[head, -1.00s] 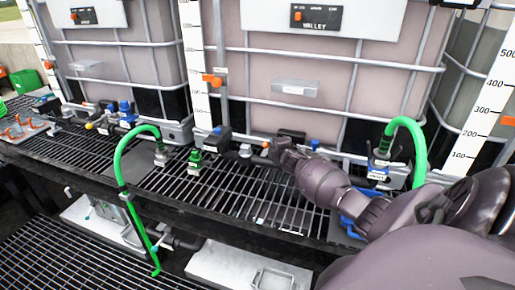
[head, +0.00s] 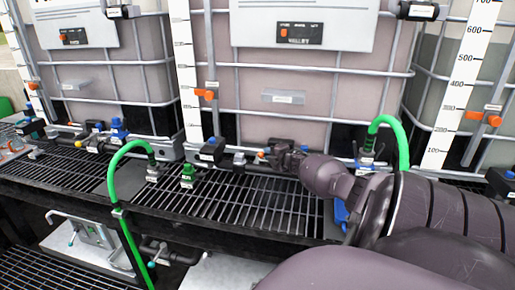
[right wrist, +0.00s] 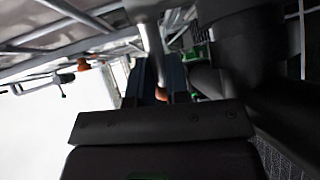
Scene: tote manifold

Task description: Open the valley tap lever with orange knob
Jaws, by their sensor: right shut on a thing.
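The tote marked VALLEY (head: 298,40) stands in the middle of the head view. At its foot is the tap, and the orange knob (head: 261,155) of its lever shows just left of my right gripper (head: 272,155). The right gripper is shut on the lever. In the right wrist view, the grey lever (right wrist: 151,45) runs down between the dark jaws (right wrist: 160,80), with the orange knob (right wrist: 163,94) at its end. The gripper hides much of the tap body, so the lever's exact angle is hard to tell. My left gripper is not in view.
A green hose (head: 118,160) arches over the grating (head: 235,205) at left, and another green hose (head: 397,135) stands right of my wrist. A green coupling (head: 188,174) and a dark blue-topped fitting (head: 212,148) sit left of the tap. Scale strips flank the tote.

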